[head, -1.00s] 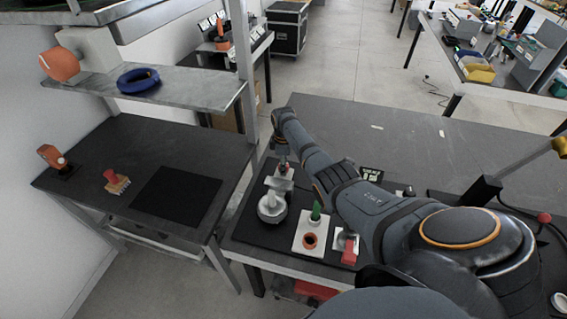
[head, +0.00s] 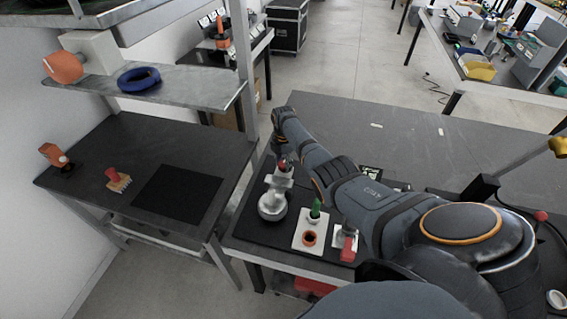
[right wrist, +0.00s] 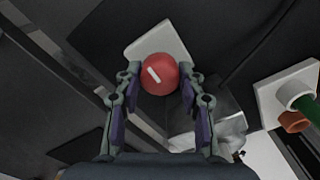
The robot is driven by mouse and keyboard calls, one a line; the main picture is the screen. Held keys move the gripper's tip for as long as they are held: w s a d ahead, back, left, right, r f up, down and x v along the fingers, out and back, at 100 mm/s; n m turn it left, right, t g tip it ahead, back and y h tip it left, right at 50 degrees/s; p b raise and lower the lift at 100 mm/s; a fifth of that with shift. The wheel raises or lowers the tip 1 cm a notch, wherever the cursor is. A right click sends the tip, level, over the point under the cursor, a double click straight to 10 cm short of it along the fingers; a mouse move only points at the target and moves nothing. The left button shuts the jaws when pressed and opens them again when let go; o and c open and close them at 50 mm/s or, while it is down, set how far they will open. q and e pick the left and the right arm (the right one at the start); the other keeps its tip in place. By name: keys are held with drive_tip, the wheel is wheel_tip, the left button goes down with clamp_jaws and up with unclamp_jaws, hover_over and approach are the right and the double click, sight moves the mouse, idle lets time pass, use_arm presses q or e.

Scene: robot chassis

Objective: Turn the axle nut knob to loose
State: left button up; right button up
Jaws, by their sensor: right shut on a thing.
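The axle nut knob is a round red knob (right wrist: 160,74) with a short white line across its top, slanting down to the right in the right wrist view. It rises from a pale base plate (right wrist: 150,45). In the head view the knob (head: 284,164) shows small and partly hidden under my right gripper (head: 281,152). In the right wrist view my right gripper (right wrist: 159,80) has one finger on each side of the knob and is shut on it. My left gripper is not in view.
A silvery round part (head: 272,205) stands just in front of the knob. A white plate (head: 311,228) with a green peg and an orange ring is to its right, then a red-handled clamp (head: 348,245). A shelf post (head: 243,60) rises to the left.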

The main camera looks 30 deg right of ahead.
sight(283, 163)
drive_tip(key=shift+r+n, duration=0.1)
drive_tip(key=shift+n, duration=0.2)
drive_tip(key=o, duration=1.2)
drive_tip(key=shift+c, duration=0.2)
wheel_tip(283, 163, up, 12)
